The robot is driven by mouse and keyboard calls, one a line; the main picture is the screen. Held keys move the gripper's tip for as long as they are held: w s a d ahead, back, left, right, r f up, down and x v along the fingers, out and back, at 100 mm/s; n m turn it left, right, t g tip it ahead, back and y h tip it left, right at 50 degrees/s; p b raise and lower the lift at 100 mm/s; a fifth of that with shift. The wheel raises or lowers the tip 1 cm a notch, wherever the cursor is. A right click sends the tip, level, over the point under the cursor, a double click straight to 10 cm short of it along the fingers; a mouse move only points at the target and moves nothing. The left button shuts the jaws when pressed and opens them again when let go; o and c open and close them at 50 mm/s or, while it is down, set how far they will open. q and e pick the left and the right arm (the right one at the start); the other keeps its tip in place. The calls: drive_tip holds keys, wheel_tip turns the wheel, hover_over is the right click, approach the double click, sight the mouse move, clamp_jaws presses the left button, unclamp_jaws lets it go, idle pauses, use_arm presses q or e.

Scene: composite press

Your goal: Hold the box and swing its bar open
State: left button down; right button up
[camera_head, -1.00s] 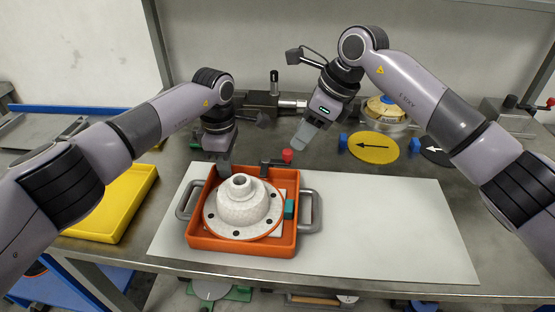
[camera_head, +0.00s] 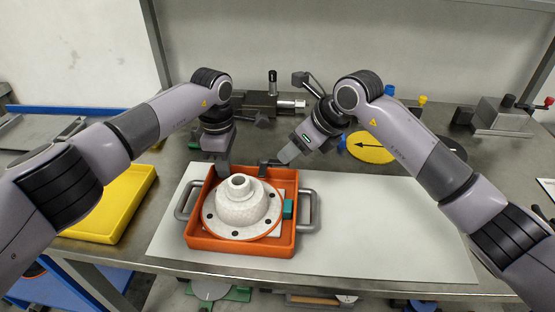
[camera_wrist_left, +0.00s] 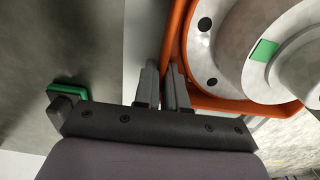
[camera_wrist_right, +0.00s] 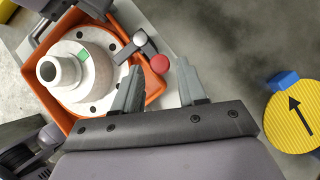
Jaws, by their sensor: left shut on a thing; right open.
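The orange box (camera_head: 240,246) stands on the white mat, with grey handles and a white flanged part (camera_head: 240,208) inside. My left gripper (camera_head: 222,170) is shut on the box's back-left wall; the left wrist view shows its fingers (camera_wrist_left: 165,80) against the orange rim (camera_wrist_left: 176,45). The bar (camera_head: 268,163) is at the box's back rim; the right wrist view shows it as a grey bent lever (camera_wrist_right: 139,44) with a red knob (camera_wrist_right: 160,63). My right gripper (camera_head: 284,156) is open at the knob, which shows between its fingertips (camera_wrist_right: 160,68). The head view hides the knob.
The mat (camera_head: 390,230) is bare to the right of the box. A yellow tray (camera_head: 115,205) lies left of it. A yellow disc with an arrow (camera_head: 372,147), a vise (camera_head: 262,105) and other fixtures stand behind on the metal table.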

drive_tip(key=shift+x, duration=0.85)
drive_tip(key=m, duration=0.1)
drive_tip(key=m+t+h, duration=0.1)
drive_tip(key=m, duration=0.1)
drive_tip(key=m+t+h, duration=0.1)
drive_tip(key=m, duration=0.1)
drive_tip(key=shift+s+a, duration=0.15)
drive_tip(key=shift+a, duration=0.1)
drive_tip(key=shift+m+h, duration=0.7)
drive_tip(key=shift+m, duration=0.3)
drive_tip(key=shift+c, duration=0.3)
